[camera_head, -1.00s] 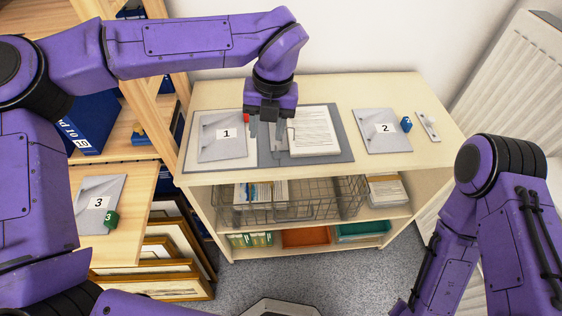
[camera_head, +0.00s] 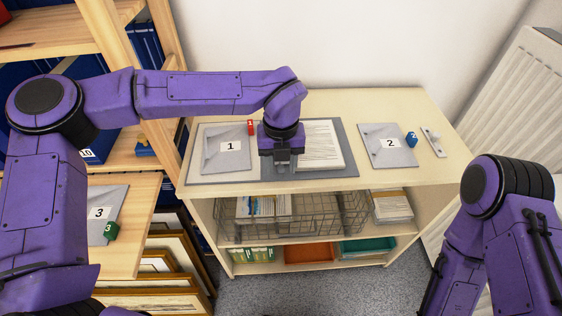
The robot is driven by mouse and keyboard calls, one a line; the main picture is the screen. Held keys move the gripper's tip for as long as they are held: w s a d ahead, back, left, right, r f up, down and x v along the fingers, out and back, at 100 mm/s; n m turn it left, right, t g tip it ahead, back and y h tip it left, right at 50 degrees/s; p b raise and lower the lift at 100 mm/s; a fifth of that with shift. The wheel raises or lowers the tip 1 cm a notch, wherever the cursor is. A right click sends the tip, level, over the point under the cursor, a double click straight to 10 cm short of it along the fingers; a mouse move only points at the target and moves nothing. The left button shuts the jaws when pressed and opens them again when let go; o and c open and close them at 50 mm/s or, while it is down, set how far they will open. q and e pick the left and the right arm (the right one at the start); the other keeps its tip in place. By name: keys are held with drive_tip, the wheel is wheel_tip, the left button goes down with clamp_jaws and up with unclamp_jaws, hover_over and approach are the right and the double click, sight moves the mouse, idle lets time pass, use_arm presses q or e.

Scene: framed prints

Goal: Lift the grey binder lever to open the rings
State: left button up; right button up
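The grey binder (camera_head: 348,165) lies open and flat on top of the low cabinet. A grey envelope marked 1 (camera_head: 228,162) lies on its left cover and a stack of printed paper (camera_head: 319,143) on its right side. My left gripper (camera_head: 283,167) points down over the middle of the binder, at the left edge of the paper. It hides most of the ring mechanism, and I cannot make out the lever. Whether its fingers are apart or touch anything cannot be told. My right gripper is out of view; only its arm shows at the right.
A grey envelope marked 2 (camera_head: 388,147), a blue tag (camera_head: 411,139) and a small white strip (camera_head: 433,143) lie right of the binder. Red tab 1 (camera_head: 250,127) is near the binder's top edge. A wire basket (camera_head: 325,220) sits below. Wooden shelves (camera_head: 160,60) stand at left.

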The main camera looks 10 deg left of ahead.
sight(281, 166)
use_arm(q)
clamp_jaws()
drive_tip(key=shift+r+p, duration=0.15)
drive_tip(key=shift+p, duration=0.15)
drive_tip(key=w+r+g+p, duration=0.1)
drive_tip(key=g+p, duration=0.1)
drive_tip(key=p, duration=0.2)
drive_tip(key=g+h+p, duration=0.1)
drive_tip(key=g+p, duration=0.1)
drive_tip(key=p, duration=0.2)
drive_tip(key=shift+w+a+r, duration=0.2)
drive_tip(key=shift+w+r, duration=0.2)
drive_tip(key=shift+w+g+p, duration=0.3)
drive_tip(key=shift+g+p, duration=0.4)
drive_tip(key=shift+w+a+g+h+p, duration=0.15)
drive_tip(key=shift+w+g+h+p, duration=0.2)
drive_tip(key=shift+g, duration=0.35)
drive_tip(key=shift+o, duration=0.3)
unclamp_jaws()
